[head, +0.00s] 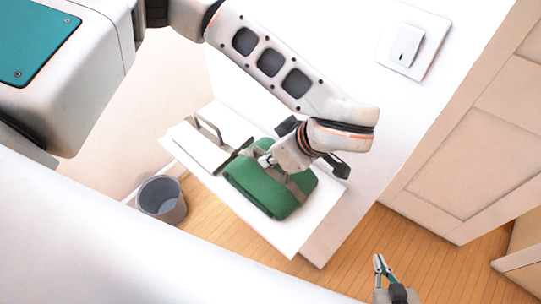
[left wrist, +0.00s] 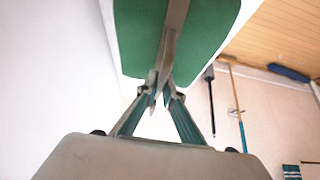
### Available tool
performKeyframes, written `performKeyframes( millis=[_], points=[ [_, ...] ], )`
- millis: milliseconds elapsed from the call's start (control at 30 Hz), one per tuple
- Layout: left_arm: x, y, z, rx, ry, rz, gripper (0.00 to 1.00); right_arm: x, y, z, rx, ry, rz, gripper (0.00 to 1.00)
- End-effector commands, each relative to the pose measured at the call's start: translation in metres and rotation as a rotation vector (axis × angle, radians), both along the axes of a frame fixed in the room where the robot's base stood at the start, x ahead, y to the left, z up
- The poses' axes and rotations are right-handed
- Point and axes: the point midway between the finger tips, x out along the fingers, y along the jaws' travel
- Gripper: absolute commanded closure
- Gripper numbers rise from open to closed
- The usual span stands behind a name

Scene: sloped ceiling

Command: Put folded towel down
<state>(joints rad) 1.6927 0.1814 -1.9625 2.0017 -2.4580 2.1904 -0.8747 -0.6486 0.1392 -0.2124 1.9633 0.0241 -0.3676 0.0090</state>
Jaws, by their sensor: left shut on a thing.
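The folded towel (head: 262,190) is green with a grey-brown band around its middle. In the head view it is over a white shelf-like surface (head: 292,238); I cannot tell whether it rests on it. My left gripper (head: 266,161) is at the towel's upper edge, shut on the band. In the left wrist view the towel (left wrist: 205,35) fills the top, and the closed fingertips of my left gripper (left wrist: 161,95) meet on the band. My right gripper (head: 380,265) is away at the lower right over the floor, with nothing seen in it; its finger gap is unclear.
A white flat object with a grey handle (head: 212,150) is beside the towel on the same surface. A grey bin (head: 162,199) stands on the wooden floor. A white cabinet door (head: 465,150) is at the right.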

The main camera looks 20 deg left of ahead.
Motion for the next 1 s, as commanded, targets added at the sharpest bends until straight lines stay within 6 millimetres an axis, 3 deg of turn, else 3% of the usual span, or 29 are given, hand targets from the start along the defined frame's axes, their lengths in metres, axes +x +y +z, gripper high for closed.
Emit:
performKeyframes(
  millis=[367, 400, 433, 467, 800, 1000],
  points=[
    [0.001, 0.0, -0.005, 0.0, -0.002, 0.0, 1.0, -0.001, 0.0, -0.004, -0.001, 0.002, 0.0, 1.0],
    [0.0, 0.0, -0.004, 0.0, -0.002, 0.0, 0.85, 0.0, 0.0, -0.003, -0.001, 0.002, 0.0, 1.0],
    [0.0, 0.0, -0.004, 0.0, -0.001, 0.0, 0.78, -0.001, 0.0, -0.003, -0.001, 0.002, 0.0, 1.0],
    [0.0, 0.0, -0.004, 0.0, -0.001, 0.0, 0.76, -0.001, 0.0, -0.003, 0.0, 0.002, 0.001, 1.0],
    [0.0, 0.0, -0.002, 0.0, -0.001, 0.0, 0.76, 0.0, 0.0, -0.002, -0.001, 0.002, 0.0, 1.0],
    [-0.001, -0.01, 0.015, -0.002, -0.005, -0.002, 0.76, -0.001, 0.0, -0.002, -0.001, 0.002, 0.001, 1.0]
  ],
)
